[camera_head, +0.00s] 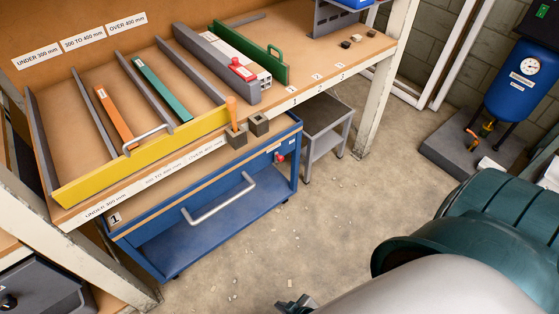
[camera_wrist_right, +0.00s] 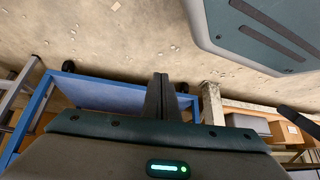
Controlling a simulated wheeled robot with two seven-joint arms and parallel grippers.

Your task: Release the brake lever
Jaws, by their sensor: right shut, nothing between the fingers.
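I cannot make out a brake lever for certain in either view. A blue wheeled cart (camera_head: 215,225) with a grey bar handle (camera_head: 218,200) stands under the bench in the head view. A small red part (camera_head: 280,158) sits at its right end; I cannot tell what it is. My right gripper (camera_head: 295,304) shows at the bottom edge of the head view, low over the floor and apart from the cart. In the right wrist view my right gripper (camera_wrist_right: 160,98) is shut and empty, with the blue cart (camera_wrist_right: 110,92) beyond it. My left gripper is out of view.
The wooden bench holds a yellow-fronted sorting rack (camera_head: 150,160), coloured bars and a green plate (camera_head: 265,55). A grey stool (camera_head: 325,130) stands beside the cart. A blue tank (camera_head: 520,85) stands at the upper right. The concrete floor (camera_head: 345,205) between is mostly clear, with small chips.

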